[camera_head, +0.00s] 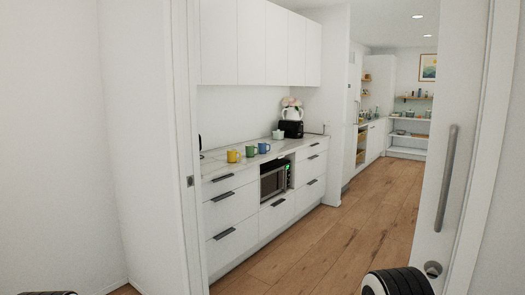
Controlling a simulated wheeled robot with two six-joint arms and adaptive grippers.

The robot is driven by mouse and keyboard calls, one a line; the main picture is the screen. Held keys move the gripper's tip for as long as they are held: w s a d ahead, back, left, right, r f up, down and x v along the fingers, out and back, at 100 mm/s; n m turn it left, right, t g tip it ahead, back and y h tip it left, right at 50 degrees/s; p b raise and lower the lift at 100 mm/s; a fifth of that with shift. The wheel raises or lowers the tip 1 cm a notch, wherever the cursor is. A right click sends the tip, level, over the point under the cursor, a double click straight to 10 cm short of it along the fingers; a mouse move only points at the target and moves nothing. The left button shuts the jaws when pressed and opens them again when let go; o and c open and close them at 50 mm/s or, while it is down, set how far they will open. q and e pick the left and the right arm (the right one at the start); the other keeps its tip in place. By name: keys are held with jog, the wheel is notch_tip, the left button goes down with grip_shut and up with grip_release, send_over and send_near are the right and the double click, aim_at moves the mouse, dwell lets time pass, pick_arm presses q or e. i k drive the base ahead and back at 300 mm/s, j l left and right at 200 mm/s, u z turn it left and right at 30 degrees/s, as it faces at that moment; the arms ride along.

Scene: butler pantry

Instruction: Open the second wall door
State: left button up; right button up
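A row of white wall cabinet doors hangs above the counter, all shut and without visible handles. The leftmost wall door (218,42) is partly cut off by the door frame. The second wall door (252,42) from the left is beside it, flush with its neighbours. More wall doors (296,42) continue to the right. Neither of my grippers shows. Only dark ribbed parts, apparently of my arms, show at the bottom left and bottom right edges, well short of the cabinets.
A white door (462,120) with a long grey handle (446,180) stands at the right of the open doorway. Inside are a counter (216,161) with mugs (250,151), drawers (232,207) and a microwave (273,181). The wooden floor (340,235) is clear. A white jamb (184,150) bounds the left.

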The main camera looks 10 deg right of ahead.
aim_at(218, 31)
jog(key=i+j+u, duration=0.1)
jog(key=i, duration=0.25)
jog(key=i+j+u, duration=0.1)
jog(key=i+j, duration=0.2)
jog(key=i+z, duration=0.3)
jog(key=i, duration=0.2)
jog(key=i+j+z, duration=0.15)
jog(key=i+z, duration=0.15)
jog(key=i, duration=0.2)
jog(key=i+j+z, duration=0.3)
jog(key=i, duration=0.15)
jog(key=i+l, duration=0.2)
jog(key=i, duration=0.45)
jog(key=i+l+z, duration=0.1)
jog(key=i, duration=0.55)
